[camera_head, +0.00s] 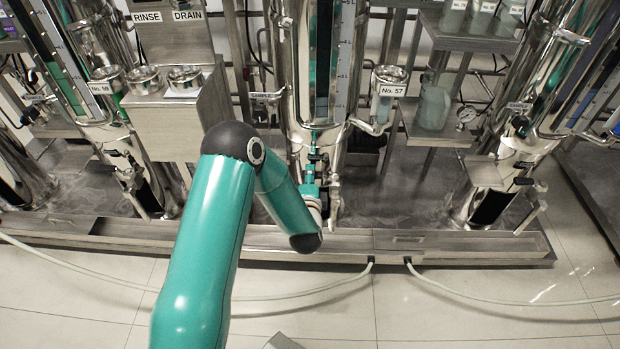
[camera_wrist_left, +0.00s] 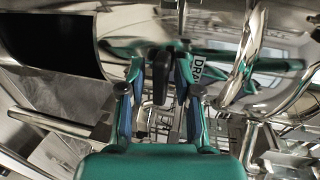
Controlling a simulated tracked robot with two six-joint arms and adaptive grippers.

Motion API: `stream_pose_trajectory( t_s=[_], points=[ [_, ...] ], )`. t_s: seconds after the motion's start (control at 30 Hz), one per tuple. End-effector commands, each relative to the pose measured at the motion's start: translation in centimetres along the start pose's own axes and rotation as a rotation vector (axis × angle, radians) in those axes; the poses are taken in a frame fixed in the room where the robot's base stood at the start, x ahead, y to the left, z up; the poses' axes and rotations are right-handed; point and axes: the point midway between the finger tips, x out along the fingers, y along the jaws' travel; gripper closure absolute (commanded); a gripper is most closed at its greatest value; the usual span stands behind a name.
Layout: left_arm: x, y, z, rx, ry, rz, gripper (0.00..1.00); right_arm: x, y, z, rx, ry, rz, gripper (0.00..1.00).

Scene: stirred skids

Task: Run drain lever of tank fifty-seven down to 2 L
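Tank fifty-seven (camera_head: 301,60) is a shiny steel cylinder at the top middle of the head view, with a "No. 57" tag (camera_head: 392,90) to its right. Its sight glass (camera_head: 322,70) shows a teal strip beside a white scale; the exact reading is too small to tell. My left gripper (camera_head: 313,172) is low at the tank's foot, partly hidden by its own wrist. In the left wrist view its two fingers (camera_wrist_left: 160,85) stand apart on either side of the dark drain lever (camera_wrist_left: 160,72); contact cannot be told. A "DRAIN" label (camera_wrist_left: 197,70) is partly covered. My right gripper is out of view.
A steel box with "RINSE" and "DRAIN" labels (camera_head: 187,15) and cups stands left of the tank. A jar (camera_head: 433,107) sits on a shelf to the right. Other tanks (camera_head: 548,50) flank it. The low skid edge (camera_head: 440,245) and pale hoses (camera_head: 480,293) lie in front.

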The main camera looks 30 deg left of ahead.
Motion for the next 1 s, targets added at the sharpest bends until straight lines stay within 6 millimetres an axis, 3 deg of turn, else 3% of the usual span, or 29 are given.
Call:
stream_pose_trajectory(
  t_s=[0.03, 0.17, 0.7, 1.0],
  points=[
    [0.0, 0.0, 0.0, 0.000, 0.000, 0.000, 0.80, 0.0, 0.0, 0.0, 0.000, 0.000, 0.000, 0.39],
    [0.0, 0.0, 0.0, 0.000, 0.000, 0.001, 1.00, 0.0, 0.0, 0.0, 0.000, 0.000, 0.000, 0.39],
    [-1.2, 0.5, -0.3, -0.033, -0.162, 0.007, 1.00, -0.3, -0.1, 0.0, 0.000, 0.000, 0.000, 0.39],
    [-1.3, 0.6, -0.2, -0.033, -0.164, 0.009, 1.00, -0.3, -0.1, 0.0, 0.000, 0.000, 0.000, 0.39]
  ],
)
